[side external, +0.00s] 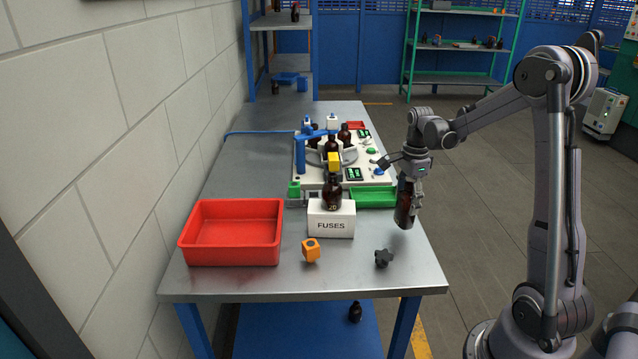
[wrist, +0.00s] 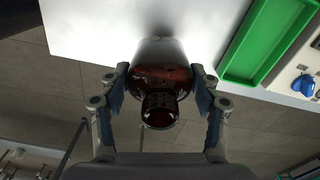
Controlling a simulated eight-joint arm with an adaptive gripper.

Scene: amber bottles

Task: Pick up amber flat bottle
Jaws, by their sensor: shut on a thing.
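An amber bottle (side external: 404,207) hangs upright in my gripper (side external: 411,187) near the right edge of the metal table. In the wrist view the bottle (wrist: 160,85) sits between the two fingers of my gripper (wrist: 161,98), its open neck toward the camera. The fingers are shut on its sides. Its base is low beside the table's right edge; I cannot tell whether it touches the table. Another amber bottle (side external: 332,192) stands on the white box marked FUSES (side external: 331,222).
A red bin (side external: 232,255) is at the table's front left. An orange block (side external: 311,251) and a black knob (side external: 383,258) lie in front. A green tray (side external: 373,198) and a white machine (side external: 377,172) with more amber bottles are behind.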

